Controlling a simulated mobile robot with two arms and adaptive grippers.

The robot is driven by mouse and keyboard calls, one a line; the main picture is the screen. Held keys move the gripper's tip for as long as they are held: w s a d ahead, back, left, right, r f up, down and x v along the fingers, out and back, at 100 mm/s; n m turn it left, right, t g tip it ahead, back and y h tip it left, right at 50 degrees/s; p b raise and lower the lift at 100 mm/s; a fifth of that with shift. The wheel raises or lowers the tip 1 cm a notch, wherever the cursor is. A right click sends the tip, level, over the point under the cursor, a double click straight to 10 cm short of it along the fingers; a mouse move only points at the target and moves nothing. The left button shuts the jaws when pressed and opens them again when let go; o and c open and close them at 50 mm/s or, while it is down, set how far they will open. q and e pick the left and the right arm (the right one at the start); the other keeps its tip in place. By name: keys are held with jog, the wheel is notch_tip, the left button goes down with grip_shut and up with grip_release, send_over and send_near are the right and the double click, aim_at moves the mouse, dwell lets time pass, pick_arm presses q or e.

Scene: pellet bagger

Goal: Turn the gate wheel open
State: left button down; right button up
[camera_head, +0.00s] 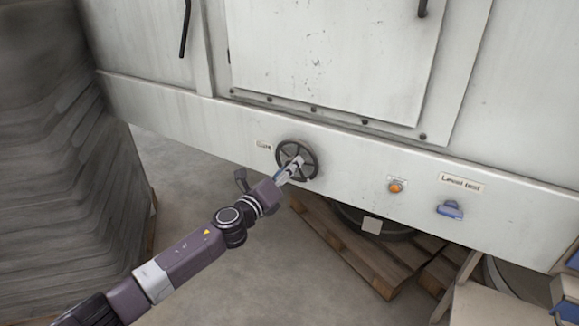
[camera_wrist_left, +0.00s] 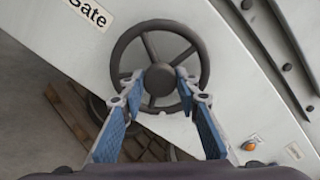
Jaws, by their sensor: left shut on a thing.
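The gate wheel (camera_head: 306,146) is a dark spoked handwheel on the pale front panel of the machine, beside the "Gate" label. It also shows large in the left wrist view (camera_wrist_left: 117,57), facing the camera. My left gripper (camera_head: 296,163) reaches the wheel from the front and is shut on it. In the left wrist view its two blue-padded fingers (camera_wrist_left: 158,82) stand either side of the hub, with the tips inside the rim. The fingertips hide small parts of the spokes. My right gripper is not in view.
An orange button (camera_head: 397,186) and a blue handle (camera_head: 450,211) under the "Level test" label (camera_head: 461,184) sit right of the wheel. A wooden pallet (camera_head: 345,245) lies below the panel. A tall grey stack (camera_head: 65,150) stands at left. Floor between is clear.

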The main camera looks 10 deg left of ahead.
pick_arm(q)
jog(key=shift+f+m+p, duration=0.2)
jog(key=shift+m+p, duration=4.05)
jog(key=shift+m, duration=9.15)
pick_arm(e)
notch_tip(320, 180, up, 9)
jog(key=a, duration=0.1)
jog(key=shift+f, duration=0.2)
pick_arm(q)
jog(key=c, duration=1.7)
grip_release()
jog(key=shift+c, duration=0.2)
jog(key=o, duration=0.3)
jog(key=shift+r, duration=0.1)
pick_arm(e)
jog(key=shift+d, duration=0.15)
